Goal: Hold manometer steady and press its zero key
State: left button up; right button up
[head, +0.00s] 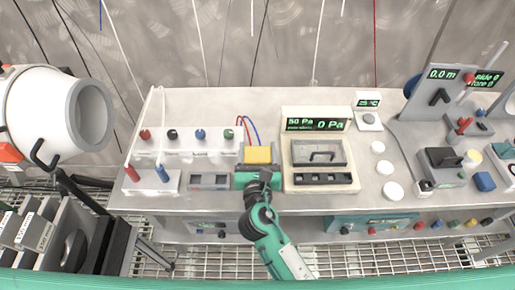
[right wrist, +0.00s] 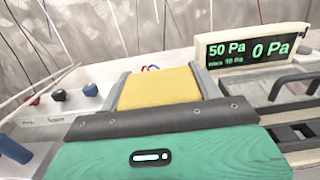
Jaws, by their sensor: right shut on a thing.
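A small yellow box (head: 258,155), which I take to be the manometer, sits on the grey bench with a red and a blue tube at its back. My right gripper (head: 258,164) comes from the front and is shut on it. In the right wrist view the yellow box (right wrist: 160,88) lies between the two grey fingers. Its face and any zero key cannot be made out. A beige unit (head: 319,178) stands just right of it. The display (head: 316,124) above that unit reads 50 Pa and 0 Pa. My left gripper is not in view.
A white panel (head: 185,145) with red, black, blue and green knobs is left of the box. White round discs (head: 392,190) lie to the right. A white duct (head: 50,112) is at far left. Wire mesh (head: 420,250) runs below the bench (head: 230,103).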

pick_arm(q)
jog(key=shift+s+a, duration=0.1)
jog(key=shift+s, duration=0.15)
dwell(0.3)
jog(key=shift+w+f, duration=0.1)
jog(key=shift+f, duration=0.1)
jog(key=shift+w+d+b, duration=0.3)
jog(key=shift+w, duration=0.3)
